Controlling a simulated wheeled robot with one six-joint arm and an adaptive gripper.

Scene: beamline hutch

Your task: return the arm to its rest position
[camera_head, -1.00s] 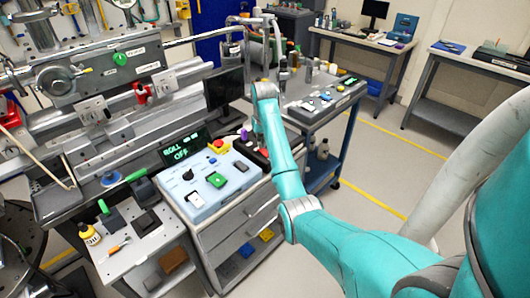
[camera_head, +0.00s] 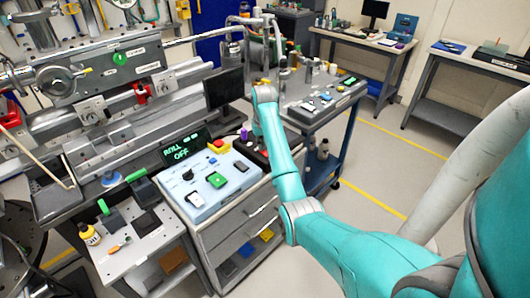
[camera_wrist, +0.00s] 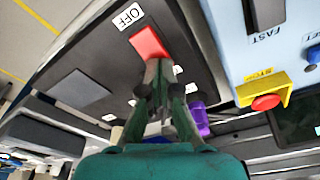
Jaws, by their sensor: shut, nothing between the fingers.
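My teal arm reaches from the lower right of the head view to the control cabinet. My gripper is mostly hidden behind my forearm there. In the wrist view my gripper (camera_wrist: 157,66) is shut and empty, with its fingertips at the lower edge of a red switch (camera_wrist: 148,42) marked OFF on a dark panel (camera_wrist: 100,62). I cannot tell whether the tips touch the switch.
A blue-grey control box (camera_head: 218,180) with buttons stands close beside my forearm; its yellow-and-red stop button (camera_wrist: 265,98) is right of my gripper. A dark monitor (camera_head: 224,88) and a blue cart (camera_head: 325,165) stand behind. Open floor (camera_head: 375,165) lies right.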

